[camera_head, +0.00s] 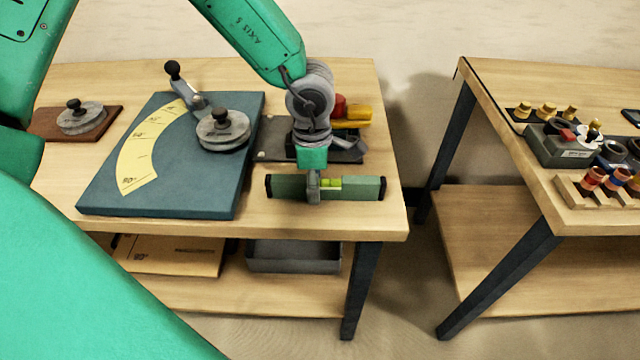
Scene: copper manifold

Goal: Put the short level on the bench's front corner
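The short level (356,188) is a green bar with black end caps and a yellow-green vial. It lies lengthwise from left to right at the front right corner of the left bench (310,222). My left gripper (313,188) points down at the middle of the level. One finger lies across its front face and the other is hidden behind it; the gripper looks shut on it. I cannot tell whether the level touches the bench top. My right gripper is not in view.
A blue bending board (100,190) with a yellow angle scale is left of the level. Behind the level is a dark tray (275,140) with red and yellow-handled tools. A gap separates this bench from the right bench (500,140), which holds fittings and a wooden rack (575,195).

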